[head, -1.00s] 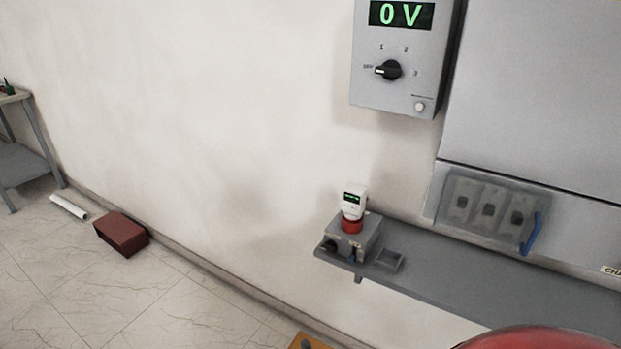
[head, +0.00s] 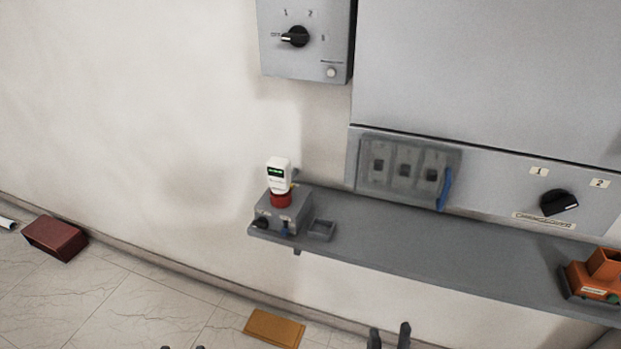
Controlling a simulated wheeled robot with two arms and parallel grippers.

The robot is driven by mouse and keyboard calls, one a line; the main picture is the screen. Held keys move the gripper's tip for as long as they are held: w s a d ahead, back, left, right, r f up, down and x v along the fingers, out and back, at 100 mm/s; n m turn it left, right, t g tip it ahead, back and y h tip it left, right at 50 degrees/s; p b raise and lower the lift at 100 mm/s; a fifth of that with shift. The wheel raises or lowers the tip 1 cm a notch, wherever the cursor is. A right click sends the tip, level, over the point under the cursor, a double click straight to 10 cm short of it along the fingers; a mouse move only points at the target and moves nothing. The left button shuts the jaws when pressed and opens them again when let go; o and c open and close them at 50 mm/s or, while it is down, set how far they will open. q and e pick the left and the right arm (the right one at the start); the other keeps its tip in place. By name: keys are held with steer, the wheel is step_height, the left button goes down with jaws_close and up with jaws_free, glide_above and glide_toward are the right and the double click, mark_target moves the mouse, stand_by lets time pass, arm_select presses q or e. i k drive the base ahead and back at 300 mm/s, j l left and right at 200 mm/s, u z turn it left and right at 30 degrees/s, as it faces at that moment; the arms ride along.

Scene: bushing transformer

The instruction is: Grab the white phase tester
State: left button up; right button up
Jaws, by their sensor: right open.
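The white phase tester (head: 279,176) stands upright, its small green display facing me. Its lower end is at a red ring (head: 281,199) on top of a small grey box (head: 284,217). The box sits at the left end of the grey shelf (head: 420,240). My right gripper (head: 390,336) shows two dark fingers at the bottom edge, apart and empty, below and right of the tester. Two small dark tips of my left gripper (head: 183,347) barely show at the bottom edge, apart from each other. Neither gripper touches the tester.
A small open tray (head: 322,230) is beside the box. An orange device (head: 598,277) sits at the shelf's right end. A grey cabinet with a switch cover (head: 405,170) and a dial box (head: 305,40) are above. A dark red box (head: 55,238) and an orange-brown block (head: 274,328) are low down.

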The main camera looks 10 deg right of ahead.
mark_target(278, 172)
steer(key=z, duration=2.05)
steer(key=k+j+z, duration=0.1)
steer(key=j+z, duration=0.35)
steer(key=k+j+z, duration=0.15)
steer(key=j+z, duration=0.25)
steer(key=k+j+z, duration=0.2)
steer(key=z, duration=0.25)
steer(key=k+j+z, duration=0.25)
steer(key=z, duration=0.2)
steer(key=k+j+u, duration=0.15)
steer(key=k+u, duration=0.15)
steer(key=k, duration=0.65)
